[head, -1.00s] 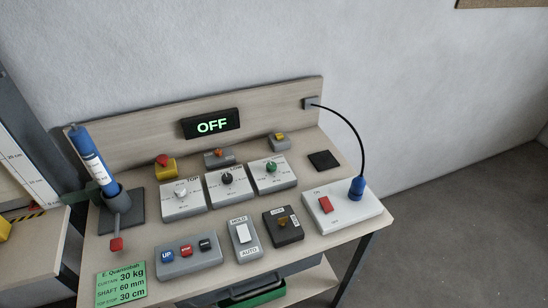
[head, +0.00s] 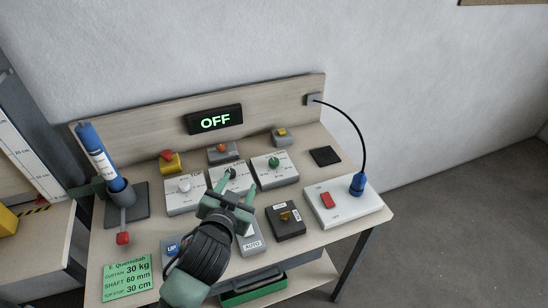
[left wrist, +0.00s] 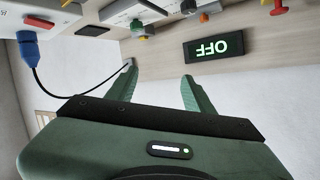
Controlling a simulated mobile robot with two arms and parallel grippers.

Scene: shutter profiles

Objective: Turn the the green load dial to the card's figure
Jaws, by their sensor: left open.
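The green dial (head: 274,161) sits on the rightmost of three white scale plates on the bench; its figures are too small to read. The green card (head: 128,278) lies at the bench's front left and reads CURTAIN 30 kg, SHAFT 60 mm and TOP STOP 30 cm. My left gripper (head: 237,186) is open and empty over the middle of the panel, left of and nearer than the green dial. In the left wrist view its two fingers (left wrist: 160,86) are spread with nothing between them. My right gripper is not in view.
A black dial (head: 231,173) and a white dial (head: 184,186) sit left of the green one. The display (head: 215,121) reads OFF. A red switch box (head: 345,206) with a blue plug (head: 357,184) and looping black cable stands at the right. A blue tube (head: 99,160) stands at the left.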

